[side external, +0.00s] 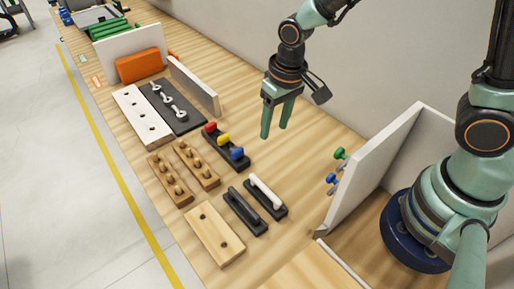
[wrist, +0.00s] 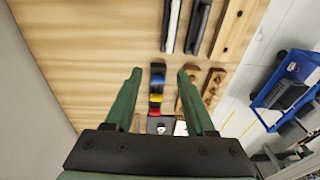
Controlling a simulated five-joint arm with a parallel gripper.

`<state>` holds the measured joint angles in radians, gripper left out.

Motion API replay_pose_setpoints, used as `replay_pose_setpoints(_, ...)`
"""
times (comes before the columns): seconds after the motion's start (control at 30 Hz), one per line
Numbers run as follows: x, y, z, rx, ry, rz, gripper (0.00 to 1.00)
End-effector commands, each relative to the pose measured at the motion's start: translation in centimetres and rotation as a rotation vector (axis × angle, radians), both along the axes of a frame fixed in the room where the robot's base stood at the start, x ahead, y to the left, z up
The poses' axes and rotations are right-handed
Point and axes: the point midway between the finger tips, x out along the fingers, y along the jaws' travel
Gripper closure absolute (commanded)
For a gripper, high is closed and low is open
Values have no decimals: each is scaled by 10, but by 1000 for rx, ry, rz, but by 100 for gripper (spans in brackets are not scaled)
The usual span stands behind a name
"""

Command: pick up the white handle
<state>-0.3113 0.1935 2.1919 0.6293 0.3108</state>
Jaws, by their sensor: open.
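The white handle (side external: 266,192) lies on a dark base on the wooden bench, in the right part of the group of parts. It also shows at the top of the wrist view (wrist: 172,26). My gripper (side external: 274,132) is open and empty, raised above the bench and farther back than the handle in the side view. In the wrist view its two green fingers (wrist: 160,72) are spread apart, and the handle is beyond the fingertips. Nothing is between the fingers that I can see touching them.
A black handle (side external: 244,211) lies beside the white one, then a wooden block with two holes (side external: 214,236). Red, yellow and blue knobs (side external: 223,139) stand on a dark base nearby. A white upright panel (side external: 375,165) with green and blue knobs stands at right.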

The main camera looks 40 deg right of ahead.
Motion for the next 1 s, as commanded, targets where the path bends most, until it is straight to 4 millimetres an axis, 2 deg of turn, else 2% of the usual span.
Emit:
replay_pose_setpoints(0.03,-3,8,-18,-9,32,4,45)
replay_pose_setpoints(0.1,-5,17,-37,-16,61,3,45)
replay_pose_setpoints(0.23,-11,29,-65,-29,99,2,45)
replay_pose_setpoints(0.53,-16,36,-94,-40,124,-1,45)
replay_pose_setpoints(0.8,-16,35,-134,-40,124,-1,45)
replay_pose_setpoints(1.0,-16,35,-150,-40,122,-1,45)
